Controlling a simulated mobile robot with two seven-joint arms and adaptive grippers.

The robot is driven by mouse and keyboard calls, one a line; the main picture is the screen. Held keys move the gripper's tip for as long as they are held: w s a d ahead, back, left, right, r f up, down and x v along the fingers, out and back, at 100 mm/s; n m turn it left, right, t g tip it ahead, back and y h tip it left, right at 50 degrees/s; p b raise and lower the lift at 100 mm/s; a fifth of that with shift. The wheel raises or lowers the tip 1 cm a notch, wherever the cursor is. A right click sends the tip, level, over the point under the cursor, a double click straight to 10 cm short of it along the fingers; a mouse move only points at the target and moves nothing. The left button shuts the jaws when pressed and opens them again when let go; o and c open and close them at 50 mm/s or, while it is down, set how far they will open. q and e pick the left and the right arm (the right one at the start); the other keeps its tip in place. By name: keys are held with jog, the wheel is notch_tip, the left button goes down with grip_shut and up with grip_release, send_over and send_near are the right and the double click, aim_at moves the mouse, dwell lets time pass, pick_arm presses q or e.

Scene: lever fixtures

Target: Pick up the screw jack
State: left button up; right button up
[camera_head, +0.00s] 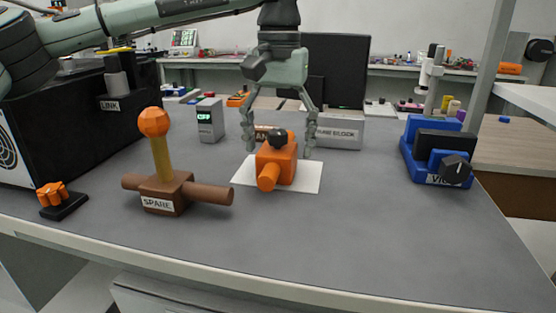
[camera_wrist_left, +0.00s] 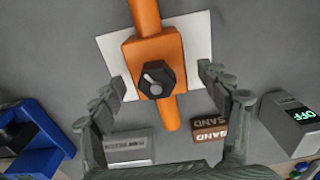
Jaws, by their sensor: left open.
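The orange fixture with a black knob on top, which I take for the screw jack (camera_head: 282,168), sits on a white sheet (camera_head: 309,178) in the middle of the bench. An orange cylinder sticks out of its front. My left gripper (camera_head: 279,150) points down over it, open, with one finger on each side. In the left wrist view the screw jack (camera_wrist_left: 150,50) lies between the spread fingers of the left gripper (camera_wrist_left: 161,78), with gaps on both sides. Its black knob (camera_wrist_left: 157,79) faces the camera. My right gripper is not in view.
A brown SPARE lever fixture (camera_head: 168,190) stands to the left. A blue vise-like fixture (camera_head: 425,165) is at the right. Behind the jack are a grey block (camera_head: 340,134), a brown SAND block (camera_wrist_left: 209,128) and a box reading OFF (camera_head: 210,120). The front bench is clear.

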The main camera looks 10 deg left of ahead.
pick_arm(q)
jog(key=shift+f, duration=0.55)
jog(key=c, duration=1.4)
jog(key=shift+r, duration=0.15)
jog(key=shift+c, duration=1)
